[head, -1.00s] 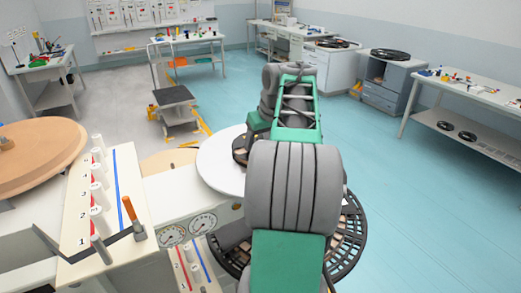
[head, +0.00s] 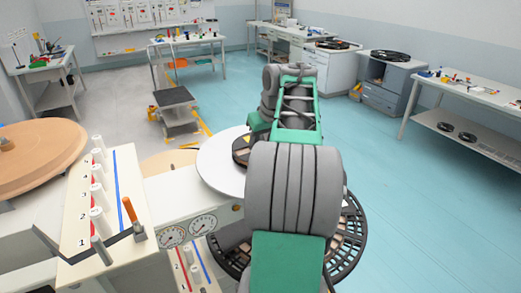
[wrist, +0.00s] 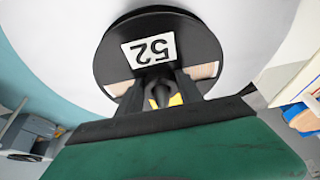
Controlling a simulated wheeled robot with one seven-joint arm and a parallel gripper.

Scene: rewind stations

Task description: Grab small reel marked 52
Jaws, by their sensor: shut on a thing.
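The small black reel (wrist: 190,40) has a white label marked 52 (wrist: 148,50), which reads upside down in the wrist view. My gripper (wrist: 163,97) is shut on the reel near its hub, with the fingers at the middle of it. A pale wood-coloured part of the reel shows on both sides of the fingers. In the head view, part of the reel (head: 240,150) shows beside my arm, over the white round plate (head: 212,168). My arm hides the rest of it, and my gripper is hidden there. I cannot tell whether the reel still touches the plate.
A large black slotted reel (head: 352,240) lies below my arm. A control panel (head: 105,200) with numbered knobs and an orange-handled lever stands left, beside two gauges (head: 187,231). A wooden disc (head: 40,155) is far left. Open floor (head: 400,180) lies to the right.

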